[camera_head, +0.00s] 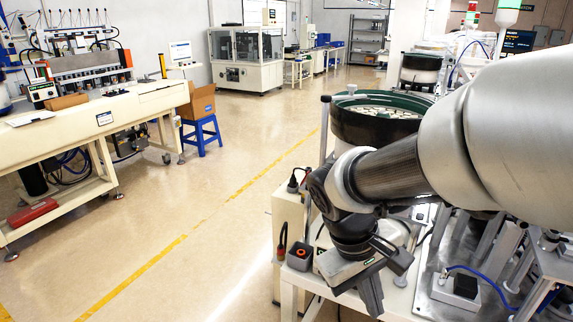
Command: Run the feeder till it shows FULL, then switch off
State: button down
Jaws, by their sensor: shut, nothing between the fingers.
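The bowl feeder (345,128) stands right of centre, a black drum with a green inside holding pale parts. My arm crosses in front of its lower right side. My gripper (372,297) hangs low over the feeder's bench, pointing down, with dark fingers shut and empty. A small dark box with an orange-red round knob (300,253) sits on the bench corner, left of my gripper and apart from it. I cannot tell its switch state. No FULL reading is legible, and my arm and wrist hide part of the bench.
A cream workbench (120,110) with machinery stands at the left, with a blue stool (201,135) beside it. A dark screen (518,41) is at the upper right, its text too small to read. Metal fixtures (470,285) crowd the bench's right. The central floor is clear.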

jog(key=w+f+n+t+h+b, duration=0.1)
jog(key=w+f+n+h+b, duration=0.25)
jog(key=f+h, duration=0.4)
jog(key=w+f+n+h+b, duration=0.3)
jog(key=w+f+n+h, duration=0.15)
jog(key=f, duration=0.55)
jog(key=w+a+f+n+t+y+b, duration=0.2)
jog(key=w+a+f+n+t, duration=0.2)
jog(key=f+n+t, duration=0.3)
jog(key=w+a+f+n+t+y+b, duration=0.2)
jog(key=w+a+f+n+t, duration=0.3)
jog(key=f+n+t, duration=0.3)
jog(key=a+n+t+b, duration=0.1)
jog(key=n+t, duration=0.2)
jog(key=shift+a+y, duration=0.3)
jog(key=shift+w+d, duration=0.1)
jog(key=shift+w, duration=0.1)
jog(key=x, duration=0.7)
jog(key=b+x, duration=0.1)
jog(key=x, duration=0.5)
jog(key=shift+w+d+r+b, duration=0.15)
jog(key=shift+w+r+b, duration=0.1)
jog(key=shift+r+b, duration=0.1)
